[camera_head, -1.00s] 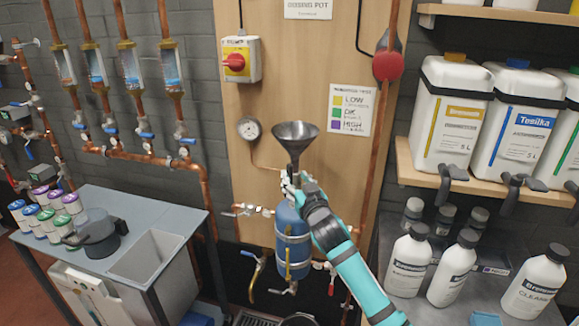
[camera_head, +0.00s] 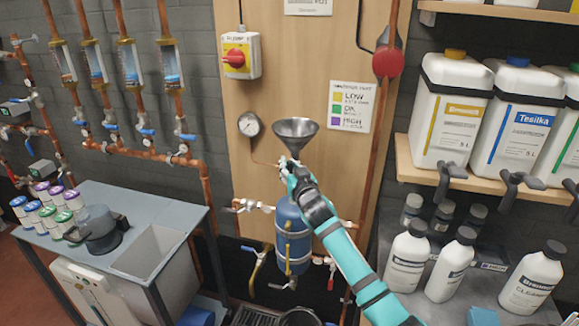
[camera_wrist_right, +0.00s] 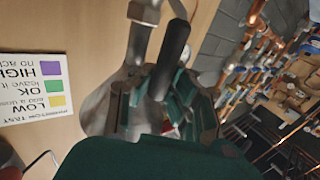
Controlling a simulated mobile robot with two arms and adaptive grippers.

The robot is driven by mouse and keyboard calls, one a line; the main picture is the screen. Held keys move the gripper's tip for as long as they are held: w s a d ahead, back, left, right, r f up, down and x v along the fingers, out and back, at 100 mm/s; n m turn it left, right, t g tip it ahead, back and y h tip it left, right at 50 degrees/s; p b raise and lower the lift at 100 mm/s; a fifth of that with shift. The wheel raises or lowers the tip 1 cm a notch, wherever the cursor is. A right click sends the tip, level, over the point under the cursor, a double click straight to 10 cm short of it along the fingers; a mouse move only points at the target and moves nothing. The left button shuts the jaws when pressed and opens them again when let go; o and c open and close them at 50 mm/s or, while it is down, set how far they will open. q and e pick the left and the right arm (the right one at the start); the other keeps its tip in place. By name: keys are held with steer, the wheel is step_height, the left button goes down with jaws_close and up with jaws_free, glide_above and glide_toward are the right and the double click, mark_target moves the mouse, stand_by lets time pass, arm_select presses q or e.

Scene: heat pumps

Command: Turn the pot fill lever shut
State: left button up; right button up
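The pot fill lever has a black handle (camera_wrist_right: 171,58), seen close up in the right wrist view below a silver valve fitting (camera_wrist_right: 141,28). In the head view my gripper hides it. The steel funnel (camera_head: 295,128) stands above the blue dosing pot (camera_head: 292,238) on the wooden board. My right gripper (camera_head: 289,168) is at the pipe just under the funnel. In the right wrist view my right gripper (camera_wrist_right: 163,108) has its fingers apart, with the handle's end between them; contact is not clear. My left gripper is out of view.
A red switch (camera_head: 234,57), a gauge (camera_head: 249,124) and a coloured chart (camera_head: 350,106) are on the board (camera_head: 285,60). White canisters stand on the right shelf (camera_head: 480,172), bottles below it. A yellow-handled valve (camera_head: 257,268) is left of the pot.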

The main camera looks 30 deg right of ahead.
jaws_close()
steer(key=shift+w+f, duration=0.2)
steer(key=shift+f, duration=0.2)
